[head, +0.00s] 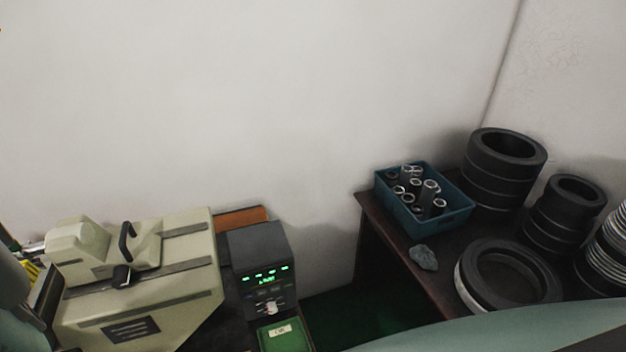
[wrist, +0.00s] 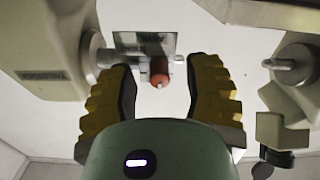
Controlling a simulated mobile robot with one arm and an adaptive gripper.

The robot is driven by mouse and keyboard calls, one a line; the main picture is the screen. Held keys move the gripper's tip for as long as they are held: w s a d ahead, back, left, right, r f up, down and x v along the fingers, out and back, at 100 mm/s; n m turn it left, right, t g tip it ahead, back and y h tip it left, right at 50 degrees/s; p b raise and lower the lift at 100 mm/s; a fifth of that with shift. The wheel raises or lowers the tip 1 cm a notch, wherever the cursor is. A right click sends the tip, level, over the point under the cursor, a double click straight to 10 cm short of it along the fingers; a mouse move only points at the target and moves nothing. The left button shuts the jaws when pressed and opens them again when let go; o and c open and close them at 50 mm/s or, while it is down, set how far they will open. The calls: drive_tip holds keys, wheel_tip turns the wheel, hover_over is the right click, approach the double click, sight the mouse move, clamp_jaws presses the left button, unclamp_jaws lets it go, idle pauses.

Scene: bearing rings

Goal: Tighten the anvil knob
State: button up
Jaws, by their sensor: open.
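A beige measuring machine (head: 185,290) stands at the lower left of the head view. It carries a black knob (head: 122,277) low on its front and a black curved handle (head: 126,242) above. I cannot tell which part is the anvil knob. In the wrist view, my gripper (wrist: 163,68) is open, its yellow ribbed fingers apart. A small orange-brown cylinder (wrist: 158,72) with a pale tip shows between the fingers; contact is not visible. A metal spindle (wrist: 285,64) and a dark knob-like part (wrist: 277,156) are at the right. In the head view my gripper is mostly hidden at the left edge.
A dark control box (head: 259,262) with green digits stands right of the machine. On a dark table at right are a blue crate (head: 452,219) of metal sleeves, stacked black rings (head: 498,185), a large ring (head: 470,290) and a grey rag (head: 423,257). A wall stands behind.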

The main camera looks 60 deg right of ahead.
drive_tip(key=shift+w, duration=0.15)
drive_tip(key=shift+d, duration=0.1)
clamp_jaws()
idle(0.4)
